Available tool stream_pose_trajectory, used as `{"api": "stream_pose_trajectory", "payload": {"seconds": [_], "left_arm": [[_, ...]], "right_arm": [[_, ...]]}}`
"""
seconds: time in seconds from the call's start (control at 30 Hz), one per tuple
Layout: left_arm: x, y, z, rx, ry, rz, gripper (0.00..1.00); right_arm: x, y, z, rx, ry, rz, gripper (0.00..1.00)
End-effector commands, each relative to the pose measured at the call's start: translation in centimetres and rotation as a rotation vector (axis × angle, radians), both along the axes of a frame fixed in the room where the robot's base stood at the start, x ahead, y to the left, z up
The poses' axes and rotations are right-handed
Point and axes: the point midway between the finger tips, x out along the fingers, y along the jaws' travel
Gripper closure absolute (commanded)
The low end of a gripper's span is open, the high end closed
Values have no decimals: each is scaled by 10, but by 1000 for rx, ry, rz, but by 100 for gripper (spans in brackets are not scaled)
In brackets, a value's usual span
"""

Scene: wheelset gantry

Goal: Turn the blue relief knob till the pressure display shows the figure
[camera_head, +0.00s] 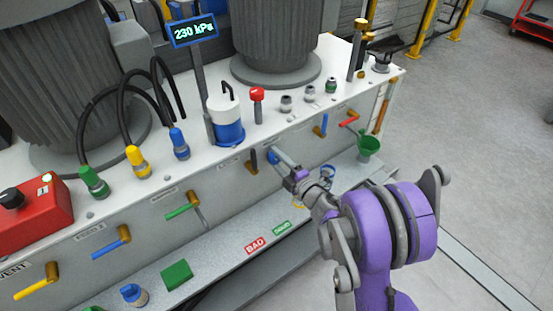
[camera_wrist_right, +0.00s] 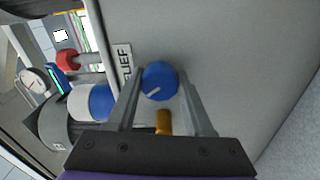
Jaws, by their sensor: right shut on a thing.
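The pressure display (camera_head: 194,30) is a small dark screen with a blue frame on a post, and it reads 230 kPa. The blue relief knob (camera_wrist_right: 160,80) is on the grey front panel, beside a partly hidden label ending in "LIEF". A white line on its face slants toward the lower left in the right wrist view. My right gripper (camera_wrist_right: 160,84) is shut on the knob, one finger on each side. In the head view the gripper (camera_head: 281,158) reaches the panel from the right and covers most of the knob (camera_head: 272,153). My left gripper is out of view.
A dark-handled lever (camera_head: 253,160) sits just left of the knob, and a blue lever (camera_head: 320,126) and red lever (camera_head: 349,119) to its right. Below, a ledge holds a green block (camera_head: 176,275) and BAD and good labels.

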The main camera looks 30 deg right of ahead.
Motion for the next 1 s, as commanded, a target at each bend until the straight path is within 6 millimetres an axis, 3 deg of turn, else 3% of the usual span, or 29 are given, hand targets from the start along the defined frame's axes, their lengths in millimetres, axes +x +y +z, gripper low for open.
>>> {"api": "stream_pose_trajectory", "payload": {"seconds": [0.3,0.33,0.47,0.8,1.0], "left_arm": [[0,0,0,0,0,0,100],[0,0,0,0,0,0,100],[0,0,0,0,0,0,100],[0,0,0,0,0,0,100],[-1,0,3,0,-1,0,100]], "right_arm": [[-1,0,0,-1,1,0,100],[-1,0,0,-1,1,0,43],[0,0,0,-1,0,0,20],[-3,0,0,-1,0,-1,18],[-30,-4,0,-3,0,-3,18]]}}
